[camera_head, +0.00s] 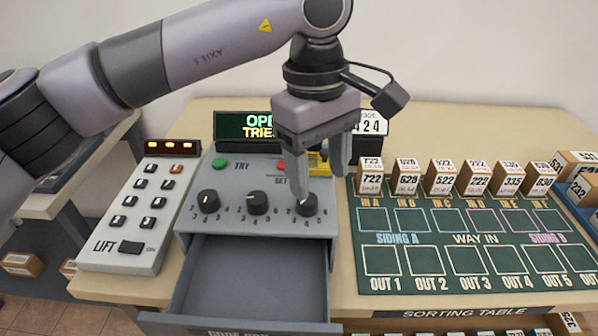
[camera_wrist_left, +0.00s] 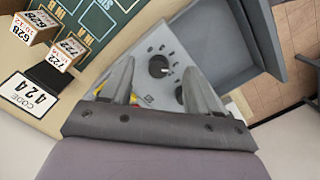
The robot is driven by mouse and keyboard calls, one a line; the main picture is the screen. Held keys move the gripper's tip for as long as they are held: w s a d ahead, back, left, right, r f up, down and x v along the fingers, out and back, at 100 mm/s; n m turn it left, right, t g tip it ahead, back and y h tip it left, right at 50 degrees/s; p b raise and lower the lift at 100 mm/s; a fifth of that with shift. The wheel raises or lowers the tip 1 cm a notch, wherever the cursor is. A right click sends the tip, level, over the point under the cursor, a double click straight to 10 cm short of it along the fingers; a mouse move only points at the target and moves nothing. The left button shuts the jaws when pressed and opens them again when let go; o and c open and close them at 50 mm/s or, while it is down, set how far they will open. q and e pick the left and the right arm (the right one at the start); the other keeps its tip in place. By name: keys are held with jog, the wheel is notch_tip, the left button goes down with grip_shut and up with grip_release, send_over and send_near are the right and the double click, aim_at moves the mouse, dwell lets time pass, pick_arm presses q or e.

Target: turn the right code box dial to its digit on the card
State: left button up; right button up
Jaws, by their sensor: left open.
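The grey code box (camera_head: 245,225) has three black dials: left (camera_head: 208,198), middle (camera_head: 257,203) and right (camera_head: 308,205). The right dial also shows in the left wrist view (camera_wrist_left: 158,66); its exact digit is too small to tell. The card (camera_head: 370,122) behind the box reads 424; it also shows in the left wrist view (camera_wrist_left: 28,97). My left gripper (camera_head: 319,192) is open and empty, pointing down over the box's right side. One finger overlaps the right dial in the head view; contact cannot be told. My right gripper is out of view.
The box's drawer (camera_head: 250,275) stands open and empty in front. A lift keypad (camera_head: 125,225) is left of the box. The green sorting mat (camera_head: 400,285) lies right, with several labelled blocks along its back. The box's lit display (camera_head: 243,126) is partly hidden.

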aim_at(307, 204)
pick_arm(q)
jog(key=shift+w+a+r+t+y, duration=0.15)
jog(key=shift+w+a+r+y, duration=0.05)
jog(key=shift+w+a, duration=0.2)
jog(key=shift+w+a+r+t+y, duration=0.15)
jog(key=shift+w+a+y, duration=0.05)
jog(key=shift+w+a, duration=0.2)
notch_tip(307, 204, down, 7)
jog(key=shift+s+d+r, duration=0.1)
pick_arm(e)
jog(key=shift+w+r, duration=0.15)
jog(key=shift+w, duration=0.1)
pick_arm(q)
jog(key=c, duration=1)
jog(key=shift+c, duration=0.2)
